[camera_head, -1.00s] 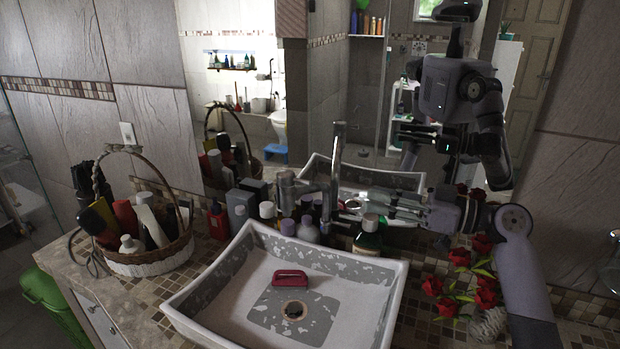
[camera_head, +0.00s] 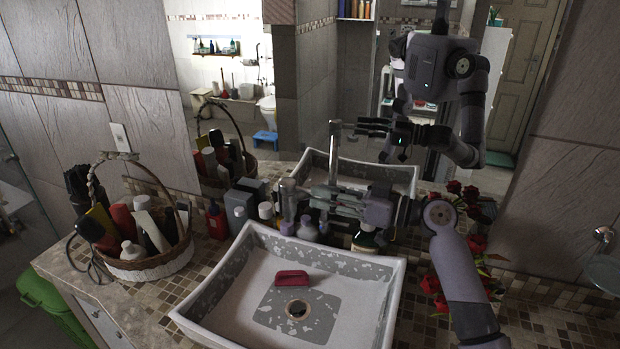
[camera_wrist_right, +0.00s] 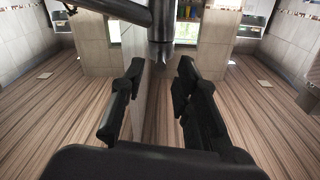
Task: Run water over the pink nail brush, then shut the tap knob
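The pink nail brush (camera_head: 292,278) lies in the white and grey basin, just behind the drain hole (camera_head: 297,309). The grey metal tap (camera_head: 289,202) stands at the basin's back edge, and no water stream shows. My right gripper (camera_head: 318,200) comes in from the right at the tap's height, with its fingers close to the tap. In the right wrist view its two black fingers (camera_wrist_right: 160,90) are apart with nothing between them, and a dark metal cylinder of the tap (camera_wrist_right: 161,28) is beyond their tips. I cannot tell whether they touch it. My left gripper is out of view.
A wicker basket (camera_head: 150,268) with bottles stands left of the basin (camera_head: 212,293). Several bottles, including a red one (camera_head: 217,220), line the back edge. Red roses (camera_head: 430,284) are at the right, near my right arm. A mirror (camera_head: 340,90) covers the wall behind.

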